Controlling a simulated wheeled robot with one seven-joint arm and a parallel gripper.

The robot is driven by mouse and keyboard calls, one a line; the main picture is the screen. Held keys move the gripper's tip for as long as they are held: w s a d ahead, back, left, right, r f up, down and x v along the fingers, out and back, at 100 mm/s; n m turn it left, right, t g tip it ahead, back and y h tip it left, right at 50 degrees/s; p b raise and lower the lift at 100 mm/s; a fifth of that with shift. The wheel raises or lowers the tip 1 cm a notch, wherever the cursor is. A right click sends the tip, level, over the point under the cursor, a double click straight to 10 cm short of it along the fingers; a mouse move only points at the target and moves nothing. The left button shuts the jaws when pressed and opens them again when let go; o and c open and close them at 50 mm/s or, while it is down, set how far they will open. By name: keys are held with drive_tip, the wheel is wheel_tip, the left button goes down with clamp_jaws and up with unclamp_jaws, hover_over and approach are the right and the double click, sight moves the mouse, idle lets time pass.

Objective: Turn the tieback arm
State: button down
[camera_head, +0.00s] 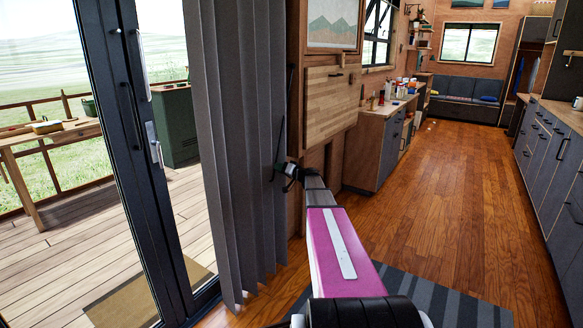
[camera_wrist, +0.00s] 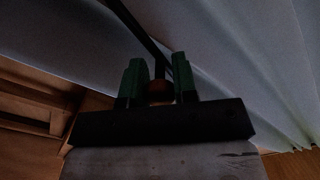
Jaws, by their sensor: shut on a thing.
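The tieback arm is a thin dark rod (camera_wrist: 140,31) that runs down from the top of the wrist view along the grey curtain (camera_wrist: 235,50). Its lower end enters between the two green fingers of my gripper (camera_wrist: 158,82). My gripper is shut on it. A brownish round piece (camera_wrist: 160,92) also shows between the fingers; I cannot tell what it belongs to. In the head view my gripper (camera_head: 288,172) is at the right edge of the curtain (camera_head: 236,140), by the wooden wall. The dark rod (camera_head: 279,130) rises there in front of the curtain's edge.
A glass door with a dark frame (camera_head: 125,120) stands at the left, with a deck outside. A folded wooden panel (camera_head: 328,100) and a counter (camera_head: 375,150) lie beyond my arm.

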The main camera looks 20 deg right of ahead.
drive_tip(key=s+a+r+m, duration=0.7)
drive_tip(key=s+a+r, duration=0.8)
drive_tip(key=a+r, duration=0.35)
drive_tip(key=s+a+r+m, duration=0.1)
drive_tip(key=a+r+m, duration=0.1)
drive_tip(key=r, duration=0.7)
drive_tip(key=s+a+r+m, duration=0.2)
drive_tip(key=a+r+m, duration=0.1)
drive_tip(key=r, duration=0.7)
drive_tip(key=s+a+r+m, duration=0.2)
drive_tip(key=r, duration=0.8)
drive_tip(key=shift+s+a+r+m, duration=0.2)
drive_tip(key=shift+a+m, duration=0.1)
drive_tip(key=shift+a, duration=0.1)
drive_tip(key=shift+w+r, duration=0.1)
drive_tip(key=c, duration=1)
unclamp_jaws()
drive_tip(key=shift+o, duration=0.6)
